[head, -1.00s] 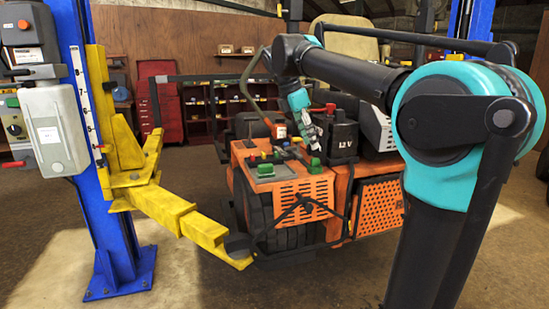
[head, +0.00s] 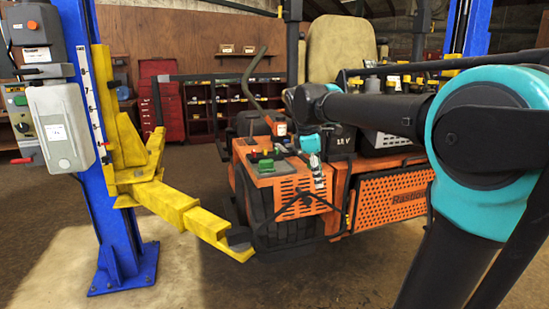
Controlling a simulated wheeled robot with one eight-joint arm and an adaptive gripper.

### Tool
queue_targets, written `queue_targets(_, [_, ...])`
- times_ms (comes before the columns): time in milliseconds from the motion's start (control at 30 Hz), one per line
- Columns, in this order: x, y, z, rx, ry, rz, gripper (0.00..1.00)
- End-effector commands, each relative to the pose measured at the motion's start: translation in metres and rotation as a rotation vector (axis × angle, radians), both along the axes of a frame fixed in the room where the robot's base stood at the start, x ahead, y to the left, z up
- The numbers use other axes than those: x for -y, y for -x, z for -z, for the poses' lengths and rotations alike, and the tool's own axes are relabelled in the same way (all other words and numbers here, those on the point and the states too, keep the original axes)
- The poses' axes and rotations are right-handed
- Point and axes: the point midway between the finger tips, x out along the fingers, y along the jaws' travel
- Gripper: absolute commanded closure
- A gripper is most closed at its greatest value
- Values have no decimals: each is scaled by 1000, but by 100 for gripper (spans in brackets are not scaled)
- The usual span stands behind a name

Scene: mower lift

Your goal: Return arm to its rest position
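My gripper (head: 319,177) hangs at the end of my black and teal arm, in front of the orange mower (head: 387,199). It is small in the head view, and I cannot tell whether its fingers are open or shut. No held thing can be made out. My arm reaches across from the right side and covers part of the mower's top. The black 12 V battery (head: 343,141) sits on the mower, partly hidden behind my arm.
A blue lift post (head: 112,210) with a yellow arm (head: 190,211) stands at left, reaching toward the mower's front. A grey control box (head: 62,128) hangs on the post. A red cabinet (head: 163,101) and shelves stand behind. Floor (head: 220,288) in front is clear.

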Motion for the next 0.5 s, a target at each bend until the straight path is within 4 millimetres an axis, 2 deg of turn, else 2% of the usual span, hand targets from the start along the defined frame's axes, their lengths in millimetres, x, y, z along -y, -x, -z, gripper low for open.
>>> queue_targets(167, [21,29,74,99,-122,289,63])
queue_targets(267, [34,55,126,167,-215,506,63])
queue_targets(400, [47,101,192,251,-352,815,63])
queue_targets(500, [53,134,230,296,-438,1012,63])
